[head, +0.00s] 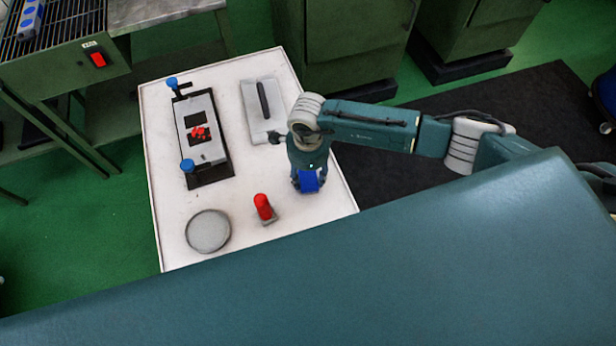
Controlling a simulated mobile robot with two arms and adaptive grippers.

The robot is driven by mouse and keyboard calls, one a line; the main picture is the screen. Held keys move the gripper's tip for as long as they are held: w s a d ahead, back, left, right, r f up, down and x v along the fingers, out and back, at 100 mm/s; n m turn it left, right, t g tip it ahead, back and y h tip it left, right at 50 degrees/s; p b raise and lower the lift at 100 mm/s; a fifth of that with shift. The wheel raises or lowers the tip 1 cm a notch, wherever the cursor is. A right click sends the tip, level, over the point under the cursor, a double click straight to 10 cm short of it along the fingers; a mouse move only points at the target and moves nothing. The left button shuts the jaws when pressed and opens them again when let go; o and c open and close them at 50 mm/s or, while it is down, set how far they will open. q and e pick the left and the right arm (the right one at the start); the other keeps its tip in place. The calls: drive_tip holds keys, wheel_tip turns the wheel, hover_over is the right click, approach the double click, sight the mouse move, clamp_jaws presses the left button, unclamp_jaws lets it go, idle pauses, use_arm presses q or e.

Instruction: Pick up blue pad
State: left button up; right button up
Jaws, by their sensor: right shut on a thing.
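The blue pad (309,181) is a small bright blue block near the right edge of the white table. My right gripper (308,174) points down from the right arm and is shut on the blue pad. Part of the pad is hidden by the gripper. I cannot tell whether the pad touches the table. My left gripper does not show.
The white table (170,250) also bears a mould frame (211,180) with blue knobs and red pieces, a trowel with a black handle (263,100), a red-handled tool (263,207) and a round grey dish (208,231). Green cabinets (345,45) stand behind.

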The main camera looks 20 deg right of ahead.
sight(308, 176)
drive_tip(key=shift+r, duration=0.55)
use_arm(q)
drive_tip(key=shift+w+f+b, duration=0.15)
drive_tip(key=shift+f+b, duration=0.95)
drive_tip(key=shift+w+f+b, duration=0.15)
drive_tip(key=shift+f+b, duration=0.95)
use_arm(e)
wheel_tip(308, 176, up, 19)
